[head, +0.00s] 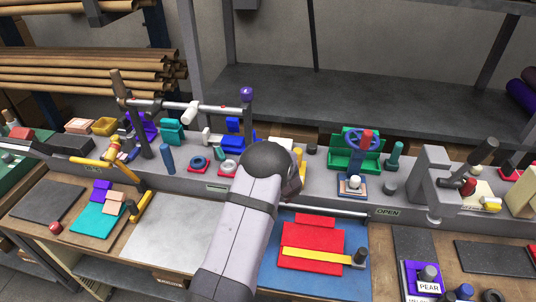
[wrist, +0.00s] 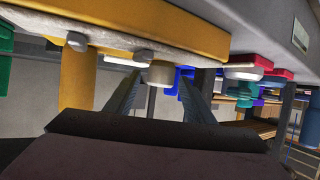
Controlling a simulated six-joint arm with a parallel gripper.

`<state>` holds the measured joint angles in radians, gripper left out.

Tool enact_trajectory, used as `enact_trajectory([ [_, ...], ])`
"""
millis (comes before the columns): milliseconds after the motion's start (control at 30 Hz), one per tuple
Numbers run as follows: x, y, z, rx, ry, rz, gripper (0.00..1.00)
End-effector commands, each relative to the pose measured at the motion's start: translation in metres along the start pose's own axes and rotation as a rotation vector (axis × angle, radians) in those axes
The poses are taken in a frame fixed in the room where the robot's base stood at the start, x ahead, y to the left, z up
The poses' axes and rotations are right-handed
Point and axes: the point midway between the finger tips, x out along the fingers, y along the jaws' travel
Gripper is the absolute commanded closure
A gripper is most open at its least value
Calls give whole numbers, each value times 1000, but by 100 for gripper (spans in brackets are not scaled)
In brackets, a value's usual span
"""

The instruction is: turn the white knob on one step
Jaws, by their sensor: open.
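In the wrist view, which looks upside down, an off-white round knob (wrist: 160,73) shows between the fingertips of my gripper (wrist: 160,84). The fingers are open, one on each side of it, with a gap to each; I cannot tell whether the tips reach as far as the knob. It appears close to the edge of a yellow block with a pale face (wrist: 190,35). In the head view my arm hides the fingers and the knob; only a sliver of the yellow block (head: 299,158) shows beside my wrist.
Two greyish knobs (wrist: 77,41) show left of the off-white knob in the wrist view. A white round piece on red (wrist: 243,70) is to the right. In the head view, a green block with a blue wheel (head: 360,142) stands right of my wrist. A bare grey plate (head: 172,235) lies front left.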

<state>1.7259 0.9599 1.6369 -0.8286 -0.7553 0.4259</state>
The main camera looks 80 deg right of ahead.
Motion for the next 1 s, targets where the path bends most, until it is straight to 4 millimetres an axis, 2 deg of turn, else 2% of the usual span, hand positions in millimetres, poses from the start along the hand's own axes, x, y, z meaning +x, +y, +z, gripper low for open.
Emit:
enact_trajectory([
  [200,10,-1,0,0,-1,-1,51],
  [500,11,0,0,0,-1,0,51],
  [667,11,0,0,0,0,0,89],
  [700,11,0,0,0,0,0,92],
  [1000,13,-1,1,19,5,49,92],
])
